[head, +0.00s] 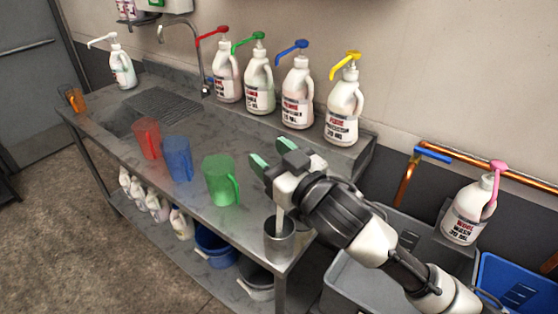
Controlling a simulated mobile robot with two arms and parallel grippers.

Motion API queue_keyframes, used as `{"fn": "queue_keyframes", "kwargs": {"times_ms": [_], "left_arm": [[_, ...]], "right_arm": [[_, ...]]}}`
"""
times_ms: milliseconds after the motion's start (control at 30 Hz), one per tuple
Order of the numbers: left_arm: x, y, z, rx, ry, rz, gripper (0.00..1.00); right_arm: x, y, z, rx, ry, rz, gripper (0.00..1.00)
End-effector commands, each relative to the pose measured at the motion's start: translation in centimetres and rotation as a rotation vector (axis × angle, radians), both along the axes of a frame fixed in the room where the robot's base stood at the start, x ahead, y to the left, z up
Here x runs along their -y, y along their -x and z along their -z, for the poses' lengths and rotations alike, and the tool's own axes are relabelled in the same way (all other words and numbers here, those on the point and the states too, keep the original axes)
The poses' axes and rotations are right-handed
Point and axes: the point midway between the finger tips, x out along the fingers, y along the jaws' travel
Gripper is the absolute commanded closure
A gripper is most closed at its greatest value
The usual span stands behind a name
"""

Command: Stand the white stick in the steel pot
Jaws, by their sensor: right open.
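The steel pot (280,244) stands near the front right end of the steel counter. The white stick (280,221) is upright, with its lower end inside the pot's rim. Its upper end is hidden by my right gripper. My right gripper (270,158) reaches in from the right, above and behind the pot. Its green-tipped fingers are apart and point to the upper left, with nothing visible between them. I cannot tell whether the gripper touches the stick. My left gripper is not in view.
Green (219,180), blue (177,158) and red (147,138) jugs stand left of the pot. Several pump bottles (297,92) line the counter's back. A grey basin (352,286) and a pink-pump bottle (467,210) are at right. Front-left floor is clear.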

Motion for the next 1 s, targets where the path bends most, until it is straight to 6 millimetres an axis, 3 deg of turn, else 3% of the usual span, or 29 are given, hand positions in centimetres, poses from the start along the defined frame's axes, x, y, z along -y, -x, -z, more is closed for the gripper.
{"fn": "queue_keyframes", "kwargs": {"times_ms": [600,1000], "left_arm": [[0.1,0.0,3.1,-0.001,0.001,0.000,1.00],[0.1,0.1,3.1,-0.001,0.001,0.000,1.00]], "right_arm": [[6.3,7.5,1.0,-0.001,0.001,0.001,0.46],[6.8,8.2,0.9,0.000,0.000,0.000,0.46]]}}
